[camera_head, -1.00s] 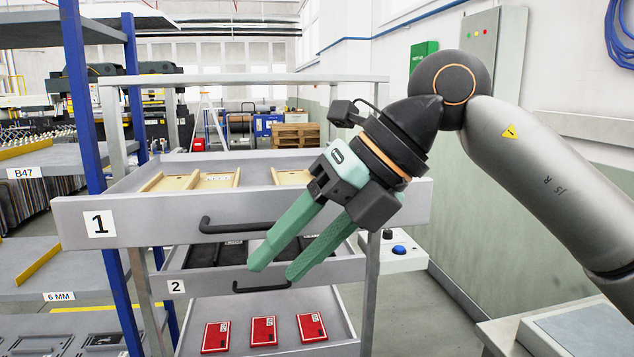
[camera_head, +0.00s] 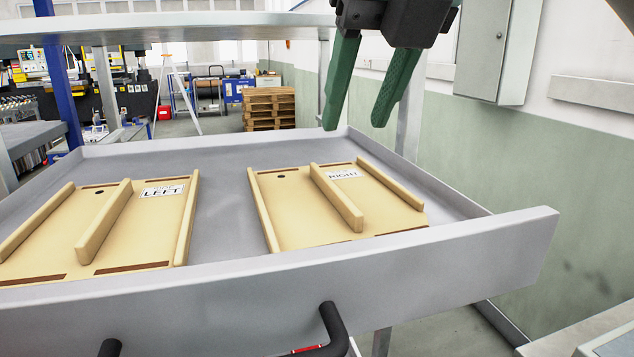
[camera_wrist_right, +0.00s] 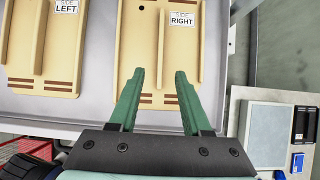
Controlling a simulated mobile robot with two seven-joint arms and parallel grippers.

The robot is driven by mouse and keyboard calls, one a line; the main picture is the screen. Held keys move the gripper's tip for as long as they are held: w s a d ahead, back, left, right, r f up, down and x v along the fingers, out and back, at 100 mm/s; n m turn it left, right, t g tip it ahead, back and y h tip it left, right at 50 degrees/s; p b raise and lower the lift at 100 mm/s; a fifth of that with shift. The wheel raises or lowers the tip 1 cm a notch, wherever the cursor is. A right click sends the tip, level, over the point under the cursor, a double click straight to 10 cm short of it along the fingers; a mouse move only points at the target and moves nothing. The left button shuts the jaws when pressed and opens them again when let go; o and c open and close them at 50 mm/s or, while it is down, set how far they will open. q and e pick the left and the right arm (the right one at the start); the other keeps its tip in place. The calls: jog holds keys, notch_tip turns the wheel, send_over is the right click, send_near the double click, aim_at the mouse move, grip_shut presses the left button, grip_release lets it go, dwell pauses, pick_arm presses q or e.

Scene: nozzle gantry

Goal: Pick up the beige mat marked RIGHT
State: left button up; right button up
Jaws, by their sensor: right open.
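The beige mat marked RIGHT (camera_head: 290,209) lies flat in the open grey drawer, on the right side. It has raised ribs, brown stripes and a white label. It also shows in the right wrist view (camera_wrist_right: 140,45). A matching beige mat marked LEFT (camera_head: 60,237) lies to its left. My right gripper (camera_head: 354,122) is open and empty, with green fingers, above the drawer's back right part in the head view. In the right wrist view its fingertips (camera_wrist_right: 160,75) overlap the near end of the RIGHT mat; contact cannot be told. My left gripper is not in view.
The grey drawer (camera_head: 420,252) has a raised front wall with black handles (camera_head: 333,330) and low side walls. A grey rail (camera_head: 180,22) crosses above its back. A wall cabinet (camera_head: 497,50) is at right. Bare drawer floor (camera_head: 222,200) separates the mats.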

send_near(332, 183)
jog(key=f, duration=0.2)
jog(key=shift+w+a+f, duration=0.15)
jog(key=shift+w+f, duration=0.25)
jog(key=p+x, duration=0.1)
jog(key=x, duration=0.1)
jog(key=p+x, duration=0.1)
jog(key=x, duration=0.1)
jog(key=shift+w+a+f, duration=0.15)
jog(key=shift+w+f, duration=0.05)
jog(key=shift+w, duration=0.3)
jog(key=shift+w+f, duration=0.2)
jog(key=shift+f, duration=0.15)
grip_shut()
jog(key=shift+r, duration=0.1)
dwell(0.4)
